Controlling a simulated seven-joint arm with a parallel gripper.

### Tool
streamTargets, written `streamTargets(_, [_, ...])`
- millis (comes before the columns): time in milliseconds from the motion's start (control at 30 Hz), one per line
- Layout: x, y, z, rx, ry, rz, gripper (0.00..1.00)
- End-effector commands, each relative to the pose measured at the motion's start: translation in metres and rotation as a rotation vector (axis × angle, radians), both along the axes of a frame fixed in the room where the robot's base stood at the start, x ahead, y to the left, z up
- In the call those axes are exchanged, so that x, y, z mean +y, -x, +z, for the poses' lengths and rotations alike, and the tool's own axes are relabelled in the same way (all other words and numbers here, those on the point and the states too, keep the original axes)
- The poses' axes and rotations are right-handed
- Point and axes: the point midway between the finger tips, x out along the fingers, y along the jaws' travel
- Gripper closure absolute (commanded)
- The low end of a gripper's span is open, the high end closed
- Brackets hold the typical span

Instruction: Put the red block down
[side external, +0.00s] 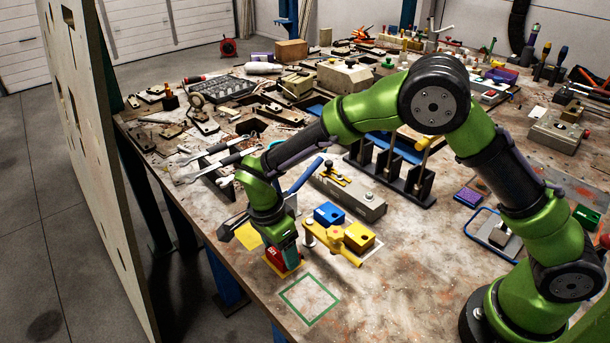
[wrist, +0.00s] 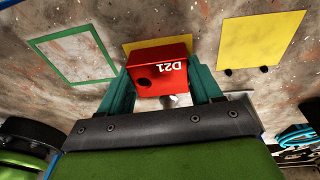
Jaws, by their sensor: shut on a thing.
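The red block (side external: 289,262), marked D21 in the wrist view (wrist: 161,77), is held between the two teal fingers of my gripper (side external: 283,250). My gripper is shut on it and points down near the table's front edge. A yellow patch (wrist: 130,49) shows behind the block in the wrist view, and a yellow edge shows beneath it in the side view. I cannot tell whether the block touches the surface. A green square outline (side external: 309,298) on the table is empty, in front and to the right of the block.
A bare yellow square (side external: 248,236) lies left of my gripper. A blue block (side external: 328,214), a yellow block (side external: 358,237) and a yellow-handled part (side external: 325,236) stand close on the right. A grey metal box (side external: 349,195) is behind.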

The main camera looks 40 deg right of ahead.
Motion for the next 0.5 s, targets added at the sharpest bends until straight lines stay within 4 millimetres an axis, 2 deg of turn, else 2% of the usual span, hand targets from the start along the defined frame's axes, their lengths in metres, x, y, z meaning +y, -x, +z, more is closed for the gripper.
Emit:
streamTargets(133, [0.0,-0.0002,-0.0011,-0.001,0.0,0.0,0.78])
streamTargets(167, [0.0,-0.0001,-0.0015,0.0,0.0,0.0,0.33])
streamTargets(300, [-0.0001,0.0,-0.0012,0.0,0.0,0.0,0.11])
streamTargets(500, [0.0,-0.0001,-0.001,0.0,0.0,0.0,0.1])
